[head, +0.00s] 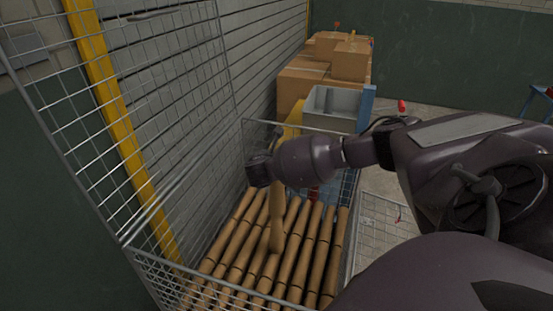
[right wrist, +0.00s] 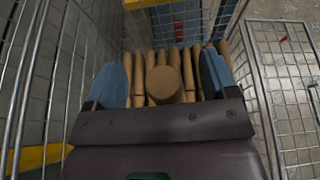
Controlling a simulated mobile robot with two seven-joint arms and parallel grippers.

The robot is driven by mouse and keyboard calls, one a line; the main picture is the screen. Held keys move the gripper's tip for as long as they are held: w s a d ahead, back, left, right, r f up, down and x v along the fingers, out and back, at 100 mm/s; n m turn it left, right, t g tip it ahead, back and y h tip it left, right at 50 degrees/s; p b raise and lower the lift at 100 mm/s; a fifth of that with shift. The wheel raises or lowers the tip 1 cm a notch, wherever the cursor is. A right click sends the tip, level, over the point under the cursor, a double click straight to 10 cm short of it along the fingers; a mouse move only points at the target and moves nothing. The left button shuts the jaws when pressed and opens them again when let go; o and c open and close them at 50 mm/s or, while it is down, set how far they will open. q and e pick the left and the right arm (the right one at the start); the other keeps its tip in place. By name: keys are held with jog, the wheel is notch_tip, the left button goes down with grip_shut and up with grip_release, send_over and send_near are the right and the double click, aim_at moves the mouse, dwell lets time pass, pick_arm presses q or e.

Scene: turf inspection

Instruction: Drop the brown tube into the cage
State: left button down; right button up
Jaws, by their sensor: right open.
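The wire cage (head: 188,284) stands below my right arm, with a layer of long brown tubes lying in its bottom. One brown tube (head: 277,225) stands upright inside the cage, just under my right gripper (head: 265,172). In the right wrist view the tube's round end (right wrist: 164,84) shows between the two blue finger pads of the right gripper (right wrist: 163,72). The fingers are wide apart, with a gap on each side of the tube. Whether the tube's lower end touches the tubes beneath is not clear. My left gripper is out of view.
A tall mesh panel and a yellow post (head: 112,110) rise left of the cage, by a slatted wall. Cardboard boxes (head: 325,65) and a grey bin (head: 335,104) stand behind it. A lowered mesh panel (head: 383,232) lies at its right.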

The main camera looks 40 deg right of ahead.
jog(key=shift+a, duration=0.1)
jog(key=shift+s+a+r, duration=0.2)
jog(key=shift+a, duration=0.1)
pick_arm(q)
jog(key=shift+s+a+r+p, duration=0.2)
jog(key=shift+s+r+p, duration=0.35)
jog(key=shift+p, duration=0.65)
pick_arm(e)
jog(key=v, duration=0.9)
jog(key=shift+s+a, duration=0.3)
jog(key=shift+a, duration=0.05)
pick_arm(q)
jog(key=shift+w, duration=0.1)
